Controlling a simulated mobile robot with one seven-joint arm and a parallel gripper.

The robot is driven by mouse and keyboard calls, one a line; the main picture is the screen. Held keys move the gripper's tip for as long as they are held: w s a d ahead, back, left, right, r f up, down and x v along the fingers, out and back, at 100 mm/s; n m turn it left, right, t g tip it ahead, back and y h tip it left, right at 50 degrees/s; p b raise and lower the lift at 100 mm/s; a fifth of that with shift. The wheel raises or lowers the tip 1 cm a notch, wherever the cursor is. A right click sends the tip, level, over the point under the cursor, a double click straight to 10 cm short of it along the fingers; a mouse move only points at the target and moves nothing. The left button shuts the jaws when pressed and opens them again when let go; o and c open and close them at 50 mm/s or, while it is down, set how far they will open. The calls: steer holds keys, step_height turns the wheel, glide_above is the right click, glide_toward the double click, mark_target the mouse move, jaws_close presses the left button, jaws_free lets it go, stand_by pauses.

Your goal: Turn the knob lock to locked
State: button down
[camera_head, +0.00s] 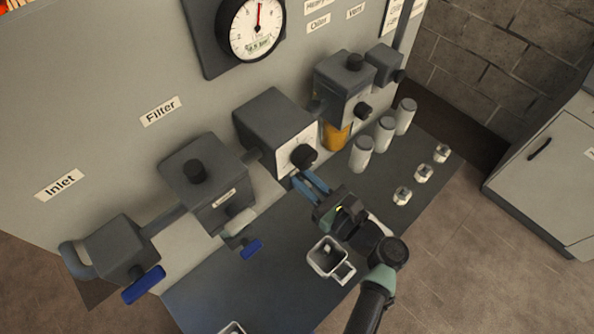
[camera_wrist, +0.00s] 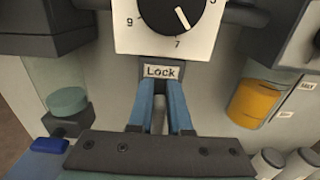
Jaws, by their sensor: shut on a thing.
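The knob lock sits under the white dial plate (camera_wrist: 205,38), at the small "Lock" label (camera_wrist: 161,71) in the wrist view. My gripper (camera_wrist: 160,88) has its two blue fingers just below that label, shut on the lock. A narrow grey piece (camera_wrist: 159,117) shows between the fingers; most of the lock is hidden, so its turn position cannot be told. The black dial knob (camera_wrist: 178,12) above has its white pointer near 7. In the head view my gripper (camera_head: 309,184) reaches the underside of the regulator box (camera_head: 272,112), below its black knob (camera_head: 304,156).
A filter box (camera_head: 205,175) and blue handles (camera_head: 143,285) (camera_head: 251,249) are to the left. An amber bowl (camera_head: 336,134) and white canisters (camera_head: 361,154) stand to the right. A square cup (camera_head: 327,258) sits on the bench below my gripper. A gauge (camera_head: 252,28) is above.

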stand_by(0.3)
steer(key=n+b, duration=0.5)
steer(key=n, duration=0.1)
steer(key=s+a+f+n+b, duration=0.1)
steer(key=n+b, duration=0.5)
steer(key=f+n+b, duration=0.1)
steer(key=n+b, duration=0.4)
steer(key=shift+s+a+n, duration=0.2)
steer(key=shift+n, duration=0.2)
steer(key=shift+b, duration=0.3)
steer(key=c, duration=0.9)
jaws_free()
steer(key=shift+o, duration=0.2)
